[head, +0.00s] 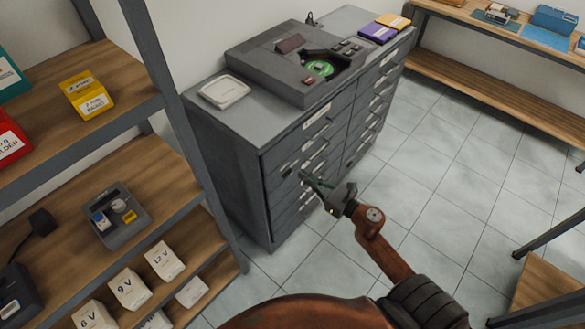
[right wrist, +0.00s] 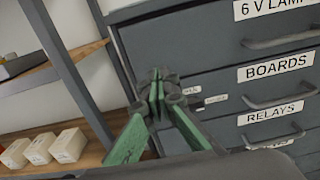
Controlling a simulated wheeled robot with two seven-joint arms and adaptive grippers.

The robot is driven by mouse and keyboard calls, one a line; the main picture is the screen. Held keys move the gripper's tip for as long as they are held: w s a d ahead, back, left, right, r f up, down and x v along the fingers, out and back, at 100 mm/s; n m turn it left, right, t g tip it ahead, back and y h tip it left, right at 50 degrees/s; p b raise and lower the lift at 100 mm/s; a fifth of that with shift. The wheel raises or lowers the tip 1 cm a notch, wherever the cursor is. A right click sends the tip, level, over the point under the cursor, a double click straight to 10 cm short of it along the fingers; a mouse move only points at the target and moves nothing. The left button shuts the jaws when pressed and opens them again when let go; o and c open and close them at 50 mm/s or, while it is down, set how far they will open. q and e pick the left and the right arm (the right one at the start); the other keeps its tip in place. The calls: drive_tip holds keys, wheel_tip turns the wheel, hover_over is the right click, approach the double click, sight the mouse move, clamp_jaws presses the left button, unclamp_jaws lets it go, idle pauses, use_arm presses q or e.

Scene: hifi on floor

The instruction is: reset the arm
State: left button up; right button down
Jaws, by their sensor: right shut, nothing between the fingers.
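My right gripper (head: 318,182) is held out in front of the grey drawer cabinet (head: 233,122) in the head view. It is shut and empty. In the right wrist view its green fingers (right wrist: 157,95) meet in front of the drawer fronts. Labels there read "BOARDS" (right wrist: 279,67) and "RELAYS" (right wrist: 275,113). Whether the fingertips touch a drawer cannot be told. My left gripper is not in view.
On the cabinet stand a grey device (head: 285,80) with a green disc, a pale dish (head: 224,91), and purple (head: 377,34) and yellow (head: 393,21) boxes. A shelf rack (head: 160,190) stands left, a bench (head: 480,80) at back right. The tiled floor between is clear.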

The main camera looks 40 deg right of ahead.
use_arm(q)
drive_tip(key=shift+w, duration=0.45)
use_arm(e)
drive_tip(key=v, duration=0.3)
drive_tip(key=shift+s+d, duration=0.1)
drive_tip(key=shift+s, duration=0.15)
